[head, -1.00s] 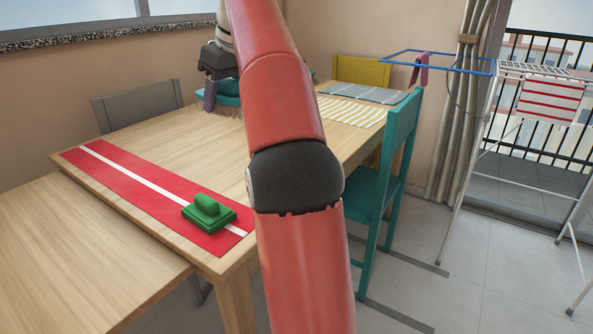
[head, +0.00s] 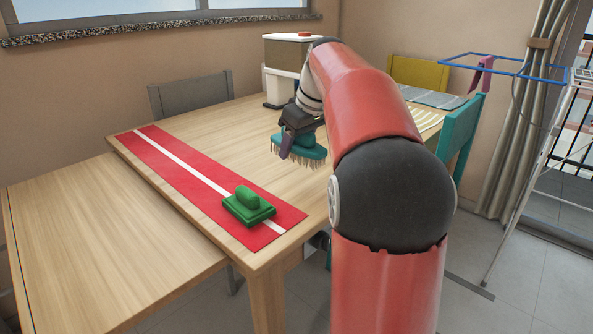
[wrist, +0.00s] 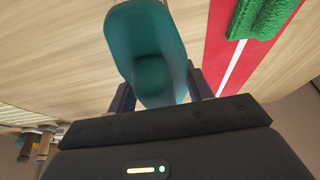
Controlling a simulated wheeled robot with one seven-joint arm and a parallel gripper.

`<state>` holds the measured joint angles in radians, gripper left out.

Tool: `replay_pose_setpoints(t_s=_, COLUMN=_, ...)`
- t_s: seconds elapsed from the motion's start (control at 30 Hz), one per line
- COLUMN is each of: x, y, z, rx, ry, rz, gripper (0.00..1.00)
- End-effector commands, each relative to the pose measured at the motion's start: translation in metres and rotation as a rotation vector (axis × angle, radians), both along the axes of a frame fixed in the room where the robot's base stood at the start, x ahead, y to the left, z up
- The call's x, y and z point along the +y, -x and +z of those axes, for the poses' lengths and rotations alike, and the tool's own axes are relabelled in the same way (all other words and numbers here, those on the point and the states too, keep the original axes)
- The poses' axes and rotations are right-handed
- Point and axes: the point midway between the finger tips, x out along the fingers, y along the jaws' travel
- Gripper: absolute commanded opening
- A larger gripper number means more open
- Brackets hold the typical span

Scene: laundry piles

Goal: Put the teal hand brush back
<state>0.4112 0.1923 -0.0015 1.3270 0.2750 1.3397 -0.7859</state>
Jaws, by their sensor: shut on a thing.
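The teal hand brush (head: 305,147) is held in my gripper (head: 290,146) above the wooden table, with its bristles pointing down. In the wrist view the teal brush (wrist: 150,52) sits between the two fingers of my gripper (wrist: 158,98), which are shut on it. A green hand brush (head: 248,206) lies on the near end of a red runner with a white stripe (head: 185,170) on the table. The green brush (wrist: 262,15) also shows at the top of the wrist view. Part of the gripper is hidden by my arm's wrist in the head view.
The wooden table (head: 235,130) has bare room between the runner and my gripper. A white-topped container (head: 286,50) stands at the far end. A grey chair (head: 190,98), a yellow chair (head: 418,73) and a teal chair (head: 462,130) stand around the table. A lower wooden table (head: 90,230) adjoins it.

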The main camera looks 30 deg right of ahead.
Motion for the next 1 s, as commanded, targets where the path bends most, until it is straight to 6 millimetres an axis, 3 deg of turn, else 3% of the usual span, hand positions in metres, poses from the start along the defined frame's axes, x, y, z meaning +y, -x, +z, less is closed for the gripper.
replay_pose_setpoints(t_s=0.47, x=0.0, y=0.0, z=-0.055, rx=0.0, ry=0.0, rz=0.0, gripper=0.29)
replay_pose_setpoints(t_s=0.9, x=0.0, y=0.0, z=-0.063, rx=-0.001, ry=0.0, rz=0.001, gripper=0.29)
replay_pose_setpoints(t_s=0.93, x=0.0, y=0.0, z=-0.061, rx=-0.001, ry=0.0, rz=0.001, gripper=0.55)
replay_pose_setpoints(t_s=1.0, x=0.0, y=0.0, z=-0.061, rx=-0.001, ry=0.0, rz=0.001, gripper=0.64)
